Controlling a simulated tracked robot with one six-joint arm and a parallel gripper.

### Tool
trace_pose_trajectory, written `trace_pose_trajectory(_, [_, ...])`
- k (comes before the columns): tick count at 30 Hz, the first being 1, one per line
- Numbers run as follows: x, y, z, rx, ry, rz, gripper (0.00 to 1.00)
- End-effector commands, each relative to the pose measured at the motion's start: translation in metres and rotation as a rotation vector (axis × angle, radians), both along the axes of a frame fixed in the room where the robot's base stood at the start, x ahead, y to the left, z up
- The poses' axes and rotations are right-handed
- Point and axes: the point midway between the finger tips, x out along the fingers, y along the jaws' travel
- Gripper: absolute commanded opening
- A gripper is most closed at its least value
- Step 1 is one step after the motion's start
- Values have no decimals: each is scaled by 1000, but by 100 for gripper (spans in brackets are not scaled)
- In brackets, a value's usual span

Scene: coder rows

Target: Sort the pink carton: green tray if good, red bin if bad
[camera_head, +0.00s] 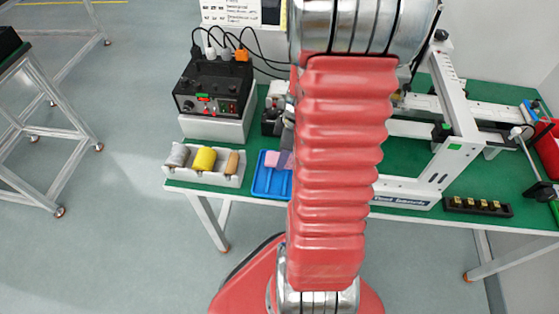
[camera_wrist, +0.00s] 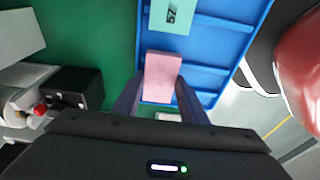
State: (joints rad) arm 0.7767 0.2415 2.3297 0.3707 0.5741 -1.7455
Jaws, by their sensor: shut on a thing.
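The pink carton (camera_wrist: 162,76) shows in the wrist view between the two dark fingers of my gripper (camera_wrist: 161,97), which is shut on it. It is over the blue tray (camera_wrist: 205,72); whether it touches the tray floor I cannot tell. In the head view a pink block (camera_head: 272,158) shows at the blue tray (camera_head: 262,184), left of my red arm. My arm hides most of my gripper there. A red bin (camera_head: 548,150) is cut off at the right edge. A green strip (camera_head: 555,211) shows below it; I cannot tell whether it is the green tray.
A teal carton (camera_wrist: 173,14) marked 57 lies in the blue tray. A white holder with several rolls (camera_head: 203,175) stands left of the tray, below a black control box (camera_head: 213,88). A white gantry (camera_head: 450,120) and black strip (camera_head: 477,206) occupy the green table's right side.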

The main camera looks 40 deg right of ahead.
Motion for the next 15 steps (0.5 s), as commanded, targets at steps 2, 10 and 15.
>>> trace_pose_trajectory(2, [0,0,0,0,0,0,28])
trace_pose_trajectory(10, [1,0,10,-1,-2,0,28])
trace_pose_trajectory(15, [0,0,17,-2,-1,1,28])
